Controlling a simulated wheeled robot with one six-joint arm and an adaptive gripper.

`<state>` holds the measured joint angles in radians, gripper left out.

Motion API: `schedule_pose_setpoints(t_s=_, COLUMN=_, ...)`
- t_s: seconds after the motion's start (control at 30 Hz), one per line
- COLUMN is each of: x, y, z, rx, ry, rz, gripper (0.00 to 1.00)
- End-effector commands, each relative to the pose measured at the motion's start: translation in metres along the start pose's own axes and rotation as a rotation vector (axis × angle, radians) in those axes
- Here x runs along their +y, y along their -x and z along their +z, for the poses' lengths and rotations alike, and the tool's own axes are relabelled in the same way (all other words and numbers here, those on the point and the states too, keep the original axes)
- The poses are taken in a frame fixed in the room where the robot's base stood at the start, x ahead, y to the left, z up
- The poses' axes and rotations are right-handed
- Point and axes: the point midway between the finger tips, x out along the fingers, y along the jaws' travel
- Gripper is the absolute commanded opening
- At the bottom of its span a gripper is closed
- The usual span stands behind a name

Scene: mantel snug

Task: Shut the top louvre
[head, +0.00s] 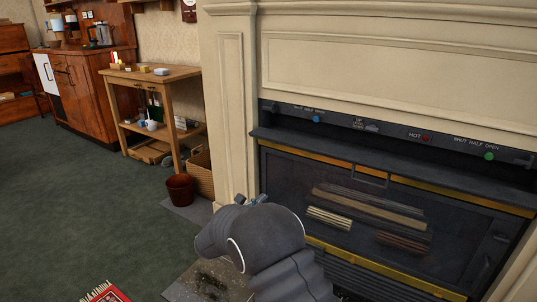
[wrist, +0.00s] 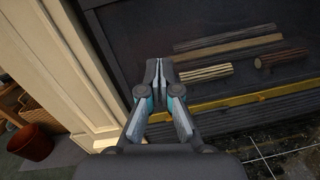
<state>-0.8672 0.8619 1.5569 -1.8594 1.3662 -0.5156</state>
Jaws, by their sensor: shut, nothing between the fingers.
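A dark control strip (head: 400,133) runs across the top of the fireplace insert. At its left is a blue knob (head: 317,119) beneath SHUT HALF OPEN lettering, nearest the OPEN end. At its right a green knob (head: 489,156) sits by similar lettering, also near OPEN. A small grey lever (head: 372,128) sits beside UP LEVEL DOWN between them. I cannot tell which control works the top louvre. My gripper (wrist: 159,66) is shut and empty in front of the dark glass, left of the logs. In the head view my arm hides most of it.
A dark ledge (head: 390,165) juts out below the strip, above the glass front with logs (head: 330,218) behind it. A cream surround (head: 233,110) stands close left. A red bucket (head: 180,190) and wooden side table (head: 150,76) stand farther left. Green carpet (head: 60,190) is open at left.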

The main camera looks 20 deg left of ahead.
Motion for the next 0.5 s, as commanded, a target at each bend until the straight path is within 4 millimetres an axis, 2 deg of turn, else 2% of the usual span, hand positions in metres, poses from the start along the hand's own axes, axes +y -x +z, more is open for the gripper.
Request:
schedule_pose_setpoints(t_s=0.03, x=0.016, y=-0.002, z=0.021, rx=-0.058, ry=0.015, rz=0.041, gripper=0.00)
schedule_pose_setpoints(t_s=0.1, x=0.032, y=-0.001, z=0.040, rx=-0.128, ry=0.054, rz=0.087, gripper=0.00)
schedule_pose_setpoints(t_s=0.2, x=0.041, y=0.001, z=0.055, rx=-0.198, ry=0.118, rz=0.119, gripper=0.00)
schedule_pose_setpoints(t_s=0.37, x=0.040, y=-0.003, z=0.058, rx=-0.209, ry=0.160, rz=0.106, gripper=0.00)
schedule_pose_setpoints(t_s=0.5, x=0.041, y=-0.020, z=0.061, rx=-0.208, ry=0.160, rz=0.104, gripper=0.00)
